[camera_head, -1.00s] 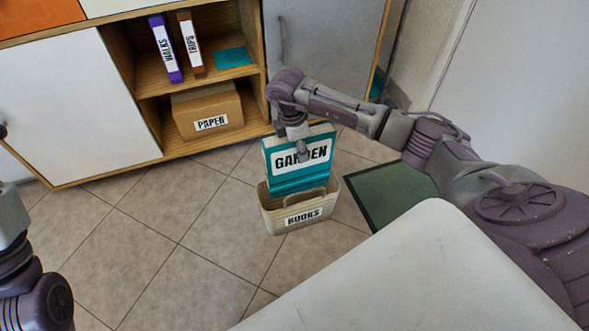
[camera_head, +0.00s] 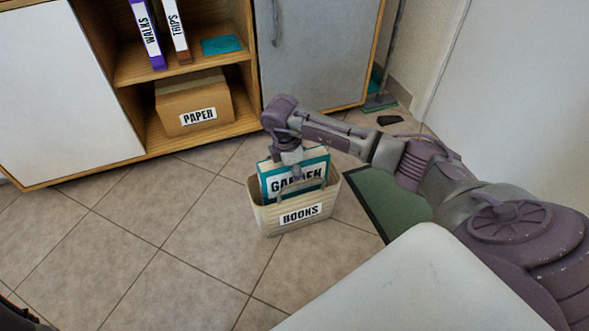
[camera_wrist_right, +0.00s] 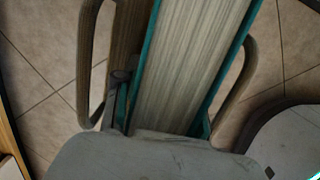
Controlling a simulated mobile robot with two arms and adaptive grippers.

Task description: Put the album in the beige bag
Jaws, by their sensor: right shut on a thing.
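The album (camera_head: 276,181) is teal with a white label reading GARDEN. It stands upright with its lower part inside the beige bag (camera_head: 265,219), which has a BOOKS label and stands on the floor. My right gripper (camera_head: 297,172) is shut on the album's upper part, above the bag's opening. In the right wrist view the album (camera_wrist_right: 195,60) shows its pale page edges between teal covers, with the bag's handles (camera_wrist_right: 88,60) on both sides. The album's bottom is hidden inside the bag.
A wooden shelf (camera_head: 135,72) behind holds a WALKS binder (camera_head: 147,32), a TRIPS binder (camera_head: 175,30), a teal item (camera_head: 220,45) and a PAPER box (camera_head: 195,102). A green mat (camera_head: 385,195) lies right of the bag. The tiled floor to the left is clear.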

